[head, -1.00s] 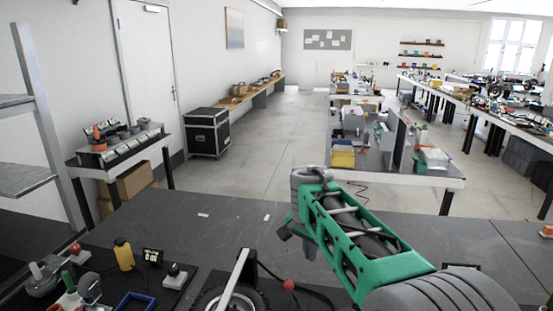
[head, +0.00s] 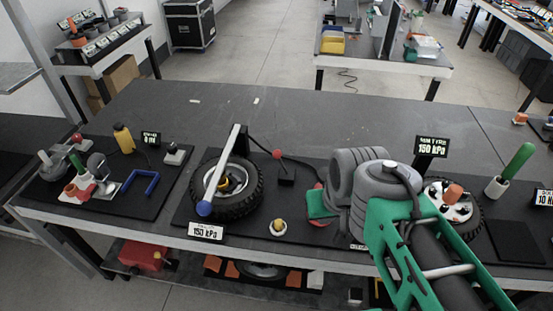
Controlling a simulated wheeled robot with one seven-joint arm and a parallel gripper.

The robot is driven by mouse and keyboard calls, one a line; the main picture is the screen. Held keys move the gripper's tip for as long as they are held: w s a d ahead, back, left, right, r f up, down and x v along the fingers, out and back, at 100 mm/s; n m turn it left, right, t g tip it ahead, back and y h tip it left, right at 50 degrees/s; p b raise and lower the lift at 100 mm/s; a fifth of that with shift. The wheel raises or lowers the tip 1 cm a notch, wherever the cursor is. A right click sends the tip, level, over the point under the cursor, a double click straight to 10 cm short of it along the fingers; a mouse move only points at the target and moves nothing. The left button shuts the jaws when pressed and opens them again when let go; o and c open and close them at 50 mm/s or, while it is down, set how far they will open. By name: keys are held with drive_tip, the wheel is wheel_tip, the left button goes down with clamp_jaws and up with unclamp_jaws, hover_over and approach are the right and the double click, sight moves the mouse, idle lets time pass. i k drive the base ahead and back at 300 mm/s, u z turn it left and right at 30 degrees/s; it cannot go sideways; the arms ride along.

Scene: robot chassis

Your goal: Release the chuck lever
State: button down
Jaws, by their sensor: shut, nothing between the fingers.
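A lever with a red ball knob (head: 277,155) stands beside a small black block (head: 286,178) on the bench mat, right of a black tyre (head: 236,205). I cannot tell for sure that this is the chuck lever. A pale bar (head: 222,170) with a blue ball end (head: 204,208) slants across the tyre. My green and grey arm reaches in from the lower right, with its grey joints right of the red-knobbed lever.
A second wheel (head: 456,200) with an orange cap sits partly behind my arm, by a 150 kPa display (head: 432,146). A green-handled tool (head: 511,167) stands at right. A yellow bottle (head: 124,138) and a blue bracket (head: 139,182) are at left. The bench's back strip is clear.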

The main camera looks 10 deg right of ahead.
sight(276, 154)
drive_tip(key=u, duration=0.45)
drive_tip(key=k, duration=1.05)
drive_tip(key=u, duration=1.3)
drive_tip(key=i, duration=1.6)
drive_tip(key=z, duration=0.95)
drive_tip(key=i, duration=0.65)
drive_tip(key=z, duration=0.75)
